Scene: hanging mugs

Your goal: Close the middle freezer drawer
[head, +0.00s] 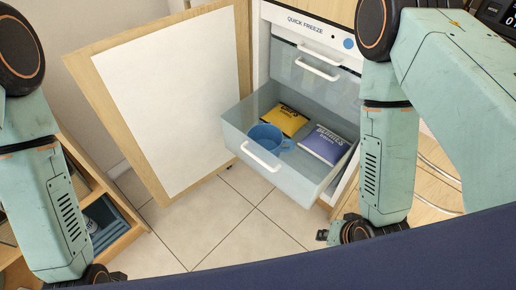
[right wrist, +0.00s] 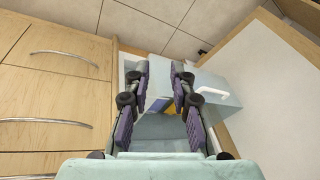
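An open freezer drawer (head: 255,165) stands pulled out in the head view, with a white handle (head: 260,157) on its translucent front. It holds a blue mug (head: 268,138), a yellow packet (head: 284,120) and a purple packet (head: 323,145). Above it are closed drawer fronts with white handles (head: 318,69). In the right wrist view my right gripper (right wrist: 160,76) is open and empty, its fingers apart; the drawer (right wrist: 215,95) shows beyond and to the right of them. I cannot tell its exact distance. My left arm is at the left of the head view; its fingers are out of sight.
The freezer door (head: 180,100) stands open left of the drawer. A wooden shelf unit (head: 112,222) is at the lower left. Tiled floor (head: 225,230) is clear before the drawer. Wooden cabinet fronts (right wrist: 50,90) with metal handles fill the left of the right wrist view.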

